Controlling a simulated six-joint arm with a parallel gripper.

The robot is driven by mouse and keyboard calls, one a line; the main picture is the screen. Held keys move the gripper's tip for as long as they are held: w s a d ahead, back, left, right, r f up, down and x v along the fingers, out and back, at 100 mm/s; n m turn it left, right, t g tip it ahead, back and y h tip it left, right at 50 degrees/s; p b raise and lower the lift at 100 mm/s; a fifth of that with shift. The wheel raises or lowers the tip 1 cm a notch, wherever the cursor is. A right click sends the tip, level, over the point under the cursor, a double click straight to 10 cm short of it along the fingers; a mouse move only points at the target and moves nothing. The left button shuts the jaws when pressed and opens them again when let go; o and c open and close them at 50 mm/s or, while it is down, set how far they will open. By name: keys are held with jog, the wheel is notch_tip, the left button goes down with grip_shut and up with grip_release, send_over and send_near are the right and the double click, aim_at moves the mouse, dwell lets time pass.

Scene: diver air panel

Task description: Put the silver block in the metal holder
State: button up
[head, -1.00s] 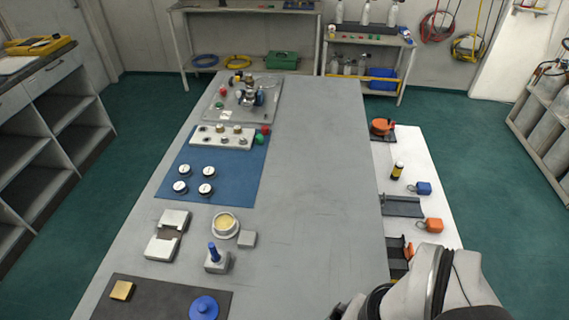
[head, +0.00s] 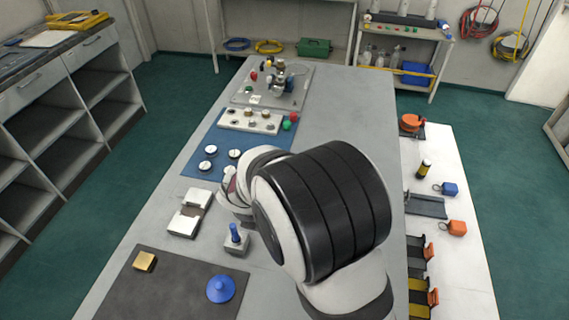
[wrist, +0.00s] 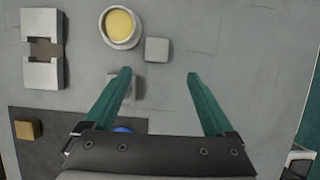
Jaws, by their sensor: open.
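The silver block (wrist: 157,49), a small plain grey cube, lies on the table beside the round cup in the wrist view. In the head view my arm hides it. The metal holder (head: 190,212) is a pale metal piece with a recess in its middle, on the left part of the table. It also shows at the upper left of the wrist view (wrist: 41,75). My gripper (wrist: 159,74) is open and empty, with its two green fingers apart. The silver block appears just beyond the fingertips, in line with the gap between them.
A white cup with yellow contents (wrist: 119,26) stands left of the silver block. A block with a blue peg (head: 236,246) is close by, partly behind the left finger in the wrist view. A dark mat (head: 180,285) holds a gold block (head: 145,261) and a blue knob (head: 221,289).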

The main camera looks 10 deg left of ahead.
jog(key=x, duration=0.9)
jog(key=shift+w+a, duration=0.3)
jog(key=shift+a, duration=0.05)
grip_shut()
